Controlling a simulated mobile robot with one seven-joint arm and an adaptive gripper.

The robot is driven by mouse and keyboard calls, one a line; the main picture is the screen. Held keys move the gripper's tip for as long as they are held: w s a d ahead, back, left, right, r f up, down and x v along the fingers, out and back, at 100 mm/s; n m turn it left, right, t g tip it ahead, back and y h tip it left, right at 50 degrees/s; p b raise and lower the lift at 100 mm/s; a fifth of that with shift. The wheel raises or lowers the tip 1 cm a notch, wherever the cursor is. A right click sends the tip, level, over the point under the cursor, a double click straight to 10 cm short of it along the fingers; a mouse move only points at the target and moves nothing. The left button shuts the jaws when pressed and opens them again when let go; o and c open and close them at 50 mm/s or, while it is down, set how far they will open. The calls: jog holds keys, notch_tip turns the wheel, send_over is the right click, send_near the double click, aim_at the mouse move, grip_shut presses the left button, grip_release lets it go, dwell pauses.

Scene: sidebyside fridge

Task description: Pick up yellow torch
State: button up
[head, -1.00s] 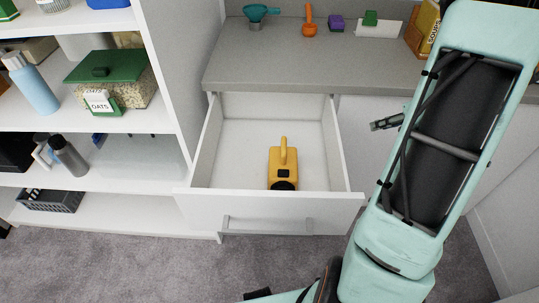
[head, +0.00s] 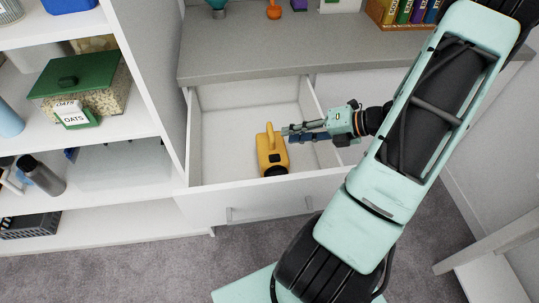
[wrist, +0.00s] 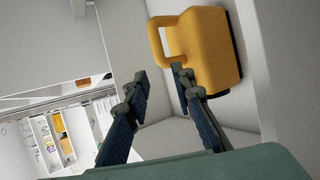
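The yellow torch (head: 270,155) lies in the open white drawer (head: 215,150), near its front, with its handle up. It also shows at the upper right of the wrist view (wrist: 205,48), close to one finger. My gripper (head: 286,133) is at the torch's right side in the head view, with its fingers pointing left toward it. In the wrist view my gripper (wrist: 160,82) has its two fingers spread apart with nothing between them. Whether the nearer finger touches the torch I cannot tell.
A grey counter (head: 260,50) overhangs the back of the drawer. White shelves (head: 110,135) with an oats box (head: 85,85) stand to the left. The drawer's right wall (head: 318,105) is near my gripper. The drawer's left side is clear.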

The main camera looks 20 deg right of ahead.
aim_at(272, 137)
jog(key=b+x, duration=0.1)
jog(key=x, duration=0.6)
jog(key=shift+w+a+f, duration=0.15)
jog(key=shift+f, duration=0.05)
jog(key=shift+c, duration=0.4)
grip_shut()
